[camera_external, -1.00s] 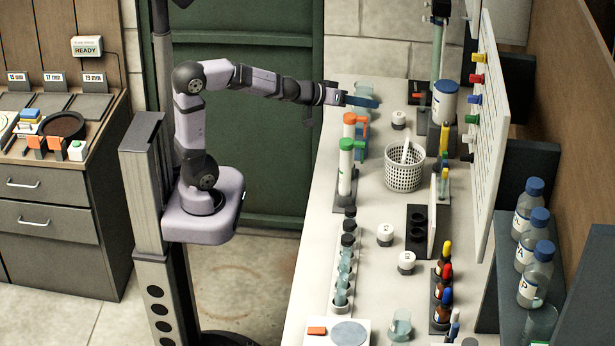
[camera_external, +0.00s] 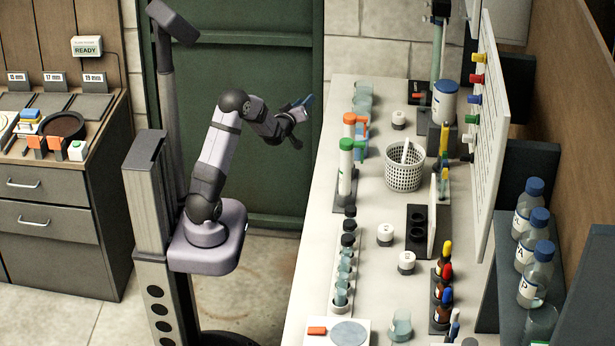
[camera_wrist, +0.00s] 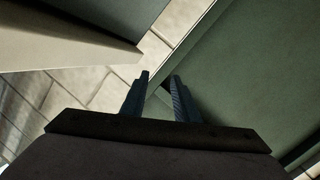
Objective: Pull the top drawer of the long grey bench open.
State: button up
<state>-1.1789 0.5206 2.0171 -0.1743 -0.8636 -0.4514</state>
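The long bench (camera_external: 385,277) with a pale grey top runs along the right of the outside view. Its drawer side faces away from this camera, so no drawer or handle shows on it. A bench corner (camera_wrist: 70,45) shows at the upper left of the wrist view, with no handle in sight. My gripper (camera_external: 303,103) hangs in front of the green door, just left of the bench's far part, touching nothing that I can see. In the wrist view my gripper (camera_wrist: 162,80) is open and empty, its two dark fingers apart.
A dark grey cabinet (camera_external: 60,240) at the left has two shut drawers with bar handles. The long bench's top carries tubes, bottles, a white basket (camera_external: 405,170) and jars. The green door (camera_external: 265,150) stands behind my arm. The floor between cabinet and bench is mostly clear.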

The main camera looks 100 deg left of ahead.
jog(key=w+d+f+n+t+b, duration=0.1)
jog(key=w+d+f+n+b, duration=0.2)
jog(key=d, duration=0.5)
jog(key=w+d+f+n+t+b, duration=0.1)
jog(key=w+d+f+n+b, duration=0.25)
jog(key=d, duration=0.55)
jog(key=shift+n, duration=0.75)
jog(key=shift+w+a+f+p, duration=0.15)
jog(key=shift+a+f, duration=0.05)
jog(key=shift+a, duration=0.95)
jog(key=shift+w+a+f+p, duration=0.15)
jog(key=shift+w+a+f, duration=0.1)
jog(key=shift+a, duration=0.9)
jog(key=shift+w+a+f+p, duration=0.1)
jog(key=shift+a+f+p, duration=0.1)
jog(key=shift+a, duration=0.95)
grip_shut()
